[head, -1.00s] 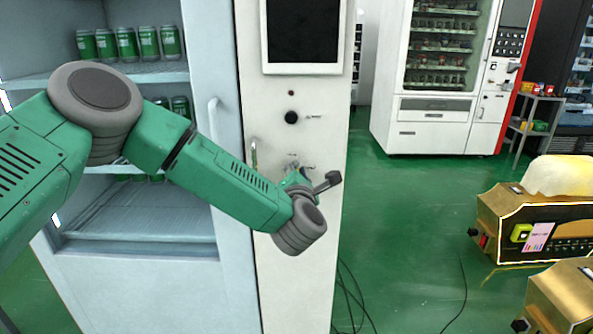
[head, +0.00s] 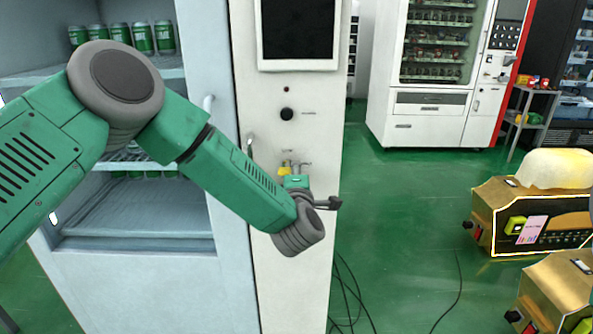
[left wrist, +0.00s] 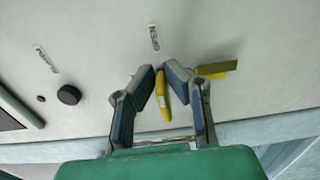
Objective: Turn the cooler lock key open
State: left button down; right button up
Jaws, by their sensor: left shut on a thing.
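The cooler (head: 150,285) is at the left, with a white control panel (head: 285,290) beside it. My left gripper (left wrist: 162,75) is at the panel face, with its fingers closed on a yellow key piece (left wrist: 163,98) that shows between them. Another yellow piece (left wrist: 218,70) sticks out beside the right finger; I cannot tell whether it is part of the same key. A small "OPEN" label (left wrist: 154,38) is printed just above the fingertips. In the head view a bit of yellow (head: 284,171) shows beside the gripper, and my wrist hides much of the lock area. My right gripper is out of view.
A round black knob (head: 287,114) and a dark screen (head: 298,30) are higher on the panel. A cooler handle (head: 208,150) is close to my left forearm. Gold machines (head: 535,215) stand at the right. Green floor is clear between, apart from cables (head: 350,295).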

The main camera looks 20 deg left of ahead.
pick_arm(q)
jog(key=shift+f, duration=0.35)
jog(key=c, duration=1.6)
grip_release()
jog(key=shift+c, duration=0.2)
jog(key=shift+w, duration=0.15)
jog(key=shift+r, duration=0.1)
jog(key=shift+s+r, duration=0.1)
jog(key=shift+s, duration=0.15)
jog(key=v, duration=1.1)
jog(key=shift+s, duration=0.2)
jog(key=shift+d+f, duration=0.15)
jog(key=shift+f, duration=0.05)
